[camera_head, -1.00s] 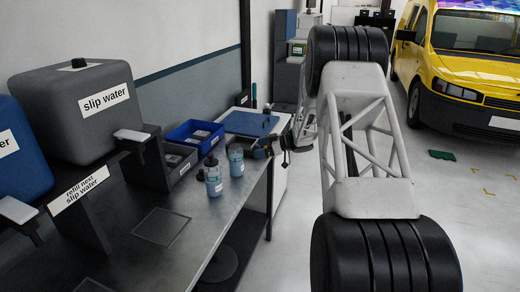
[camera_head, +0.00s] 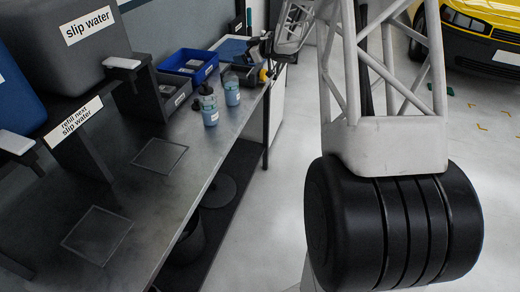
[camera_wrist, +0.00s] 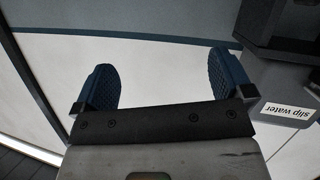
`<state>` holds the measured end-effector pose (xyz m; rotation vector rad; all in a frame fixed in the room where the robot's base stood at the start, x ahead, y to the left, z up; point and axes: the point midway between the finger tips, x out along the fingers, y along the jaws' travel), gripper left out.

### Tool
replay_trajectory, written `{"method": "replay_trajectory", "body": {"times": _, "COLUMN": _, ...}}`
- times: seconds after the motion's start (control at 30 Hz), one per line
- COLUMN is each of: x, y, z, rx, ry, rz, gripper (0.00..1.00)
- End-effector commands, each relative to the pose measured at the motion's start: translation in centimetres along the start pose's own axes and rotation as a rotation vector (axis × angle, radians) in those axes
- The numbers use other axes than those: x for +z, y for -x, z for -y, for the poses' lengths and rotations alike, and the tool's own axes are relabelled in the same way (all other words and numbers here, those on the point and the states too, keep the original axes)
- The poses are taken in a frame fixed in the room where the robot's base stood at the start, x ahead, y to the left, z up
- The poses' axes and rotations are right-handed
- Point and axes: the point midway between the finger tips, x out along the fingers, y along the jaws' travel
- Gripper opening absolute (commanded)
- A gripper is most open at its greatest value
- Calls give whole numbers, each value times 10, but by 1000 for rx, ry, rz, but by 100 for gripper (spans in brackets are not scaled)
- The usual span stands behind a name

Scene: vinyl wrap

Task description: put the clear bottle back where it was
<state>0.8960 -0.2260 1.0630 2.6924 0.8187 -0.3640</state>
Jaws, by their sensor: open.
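Two small bottles stand upright and close together on the metal bench (camera_head: 150,205). The front bottle (camera_head: 210,108) has a dark top, and the rear bottle (camera_head: 232,90) stands just behind and right of it. Both look bluish, and I cannot tell which one is the clear bottle. My gripper (camera_wrist: 164,80) is open in the wrist view, its two blue textured fingers wide apart with nothing between them. In the head view my arm's end is small and dark near the bench's far end, beyond the bottles. No bottle shows in the wrist view.
A grey "slip water" tank (camera_head: 75,55) stands at the left above the bench, with a blue tank (camera_head: 18,115) beside it. A blue bin (camera_head: 190,63) and a grey bin (camera_head: 172,100) sit behind the bottles. Two square outlined plates lie on the clear front bench.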

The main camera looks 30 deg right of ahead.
Motion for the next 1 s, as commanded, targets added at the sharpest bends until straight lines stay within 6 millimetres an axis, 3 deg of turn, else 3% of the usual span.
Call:
{"method": "replay_trajectory", "body": {"times": 0.03, "x": -17, "y": 5, "z": 5, "rx": 42, "ry": 6, "rz": 11, "gripper": 98}}
{"method": "replay_trajectory", "body": {"times": 0.2, "x": -55, "y": 25, "z": 19, "rx": 191, "ry": 4, "rz": 66, "gripper": 98}}
{"method": "replay_trajectory", "body": {"times": 0.5, "x": -103, "y": 76, "z": 60, "rx": 409, "ry": -42, "rz": 191, "gripper": 98}}
{"method": "replay_trajectory", "body": {"times": 0.77, "x": -124, "y": 131, "z": 114, "rx": 543, "ry": -123, "rz": 328, "gripper": 98}}
{"method": "replay_trajectory", "body": {"times": 1.0, "x": -126, "y": 186, "z": 178, "rx": 608, "ry": -227, "rz": 474, "gripper": 98}}
